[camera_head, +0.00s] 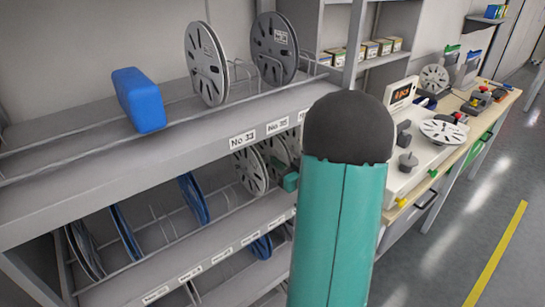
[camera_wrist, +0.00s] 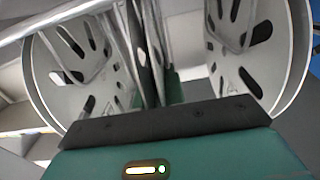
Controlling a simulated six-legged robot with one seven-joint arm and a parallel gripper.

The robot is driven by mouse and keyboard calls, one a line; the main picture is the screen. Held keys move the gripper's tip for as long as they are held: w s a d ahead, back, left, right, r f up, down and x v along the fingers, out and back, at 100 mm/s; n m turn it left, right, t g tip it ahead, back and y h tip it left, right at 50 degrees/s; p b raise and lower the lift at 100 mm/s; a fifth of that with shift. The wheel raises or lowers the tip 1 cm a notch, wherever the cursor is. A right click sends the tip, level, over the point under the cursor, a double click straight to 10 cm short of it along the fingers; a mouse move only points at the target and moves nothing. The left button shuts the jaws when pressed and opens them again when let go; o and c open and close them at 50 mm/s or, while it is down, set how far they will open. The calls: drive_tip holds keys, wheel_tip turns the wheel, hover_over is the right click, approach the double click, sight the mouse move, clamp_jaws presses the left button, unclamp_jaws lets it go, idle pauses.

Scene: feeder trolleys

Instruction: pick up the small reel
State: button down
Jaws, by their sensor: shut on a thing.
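My gripper (camera_head: 290,182) shows as a small teal part at the lower shelf, mostly hidden behind my own large teal arm link. In the wrist view, my gripper (camera_wrist: 148,75) reaches up between two pale slotted reel discs. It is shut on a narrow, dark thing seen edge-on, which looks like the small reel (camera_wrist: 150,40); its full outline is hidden. In the head view, pale reels (camera_head: 250,171) stand upright beside my gripper, under the upper shelf. I cannot tell from there which one is held.
The upper shelf (camera_head: 200,148) holds a blue box (camera_head: 138,99), a pale reel (camera_head: 206,64) and a grey reel (camera_head: 275,48). Wire dividers and blue reels (camera_head: 193,198) fill the lower racks. A workbench (camera_head: 455,150) with devices stands at right. The floor beyond is clear.

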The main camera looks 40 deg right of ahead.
sight(277, 149)
drive_tip(key=shift+r, duration=0.1)
drive_tip(key=shift+r, duration=0.5)
wheel_tip(277, 149, up, 2)
drive_tip(key=shift+r, duration=0.15)
drive_tip(key=s+a, duration=0.2)
drive_tip(key=s, duration=1.6)
